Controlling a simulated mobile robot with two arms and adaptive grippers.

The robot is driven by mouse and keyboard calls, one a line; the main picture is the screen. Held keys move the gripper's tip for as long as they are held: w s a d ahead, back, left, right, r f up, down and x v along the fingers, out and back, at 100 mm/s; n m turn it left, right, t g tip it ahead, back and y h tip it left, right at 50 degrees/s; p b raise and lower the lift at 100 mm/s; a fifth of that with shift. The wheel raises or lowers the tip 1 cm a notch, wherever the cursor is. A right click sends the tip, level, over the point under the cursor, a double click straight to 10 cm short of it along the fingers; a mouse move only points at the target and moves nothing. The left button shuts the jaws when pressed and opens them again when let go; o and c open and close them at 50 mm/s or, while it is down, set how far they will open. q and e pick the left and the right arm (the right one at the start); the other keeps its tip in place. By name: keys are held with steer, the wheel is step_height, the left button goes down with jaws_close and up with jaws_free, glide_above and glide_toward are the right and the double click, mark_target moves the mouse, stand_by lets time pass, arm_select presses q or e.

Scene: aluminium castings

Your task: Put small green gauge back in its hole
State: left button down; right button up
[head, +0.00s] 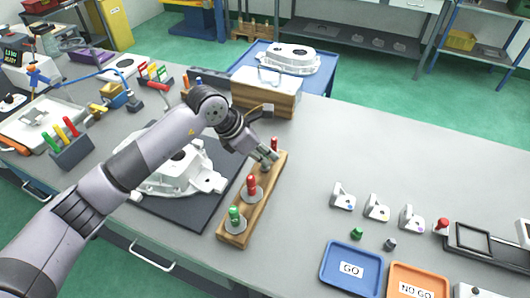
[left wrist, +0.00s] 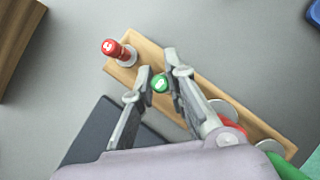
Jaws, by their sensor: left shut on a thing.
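The wooden gauge block (head: 267,205) lies on the bench and also shows in the left wrist view (left wrist: 148,54). My left gripper (head: 268,159) is over its far part. In the left wrist view the gripper (left wrist: 161,80) is shut on the small green gauge (left wrist: 160,84), whose round green top shows between the fingertips. Fingers hide the gauge's lower end, so I cannot tell whether it is in its hole. A small red gauge (head: 274,144) stands at the block's far end. A larger red gauge (head: 252,184) and a larger green gauge (head: 234,215) stand nearer. My right gripper is not in view.
A white casting (head: 180,172) lies on a dark mat (head: 205,216) left of the block. A wooden box (head: 264,96) stands behind. Blue GO (head: 350,268) and orange NO GO (head: 418,281) trays are at front right.

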arm_select(q)
steer(key=shift+f+b, duration=0.3)
steer(key=shift+f, duration=0.1)
steer(key=c, duration=1.5)
jaws_free()
steer(key=v, duration=1.2)
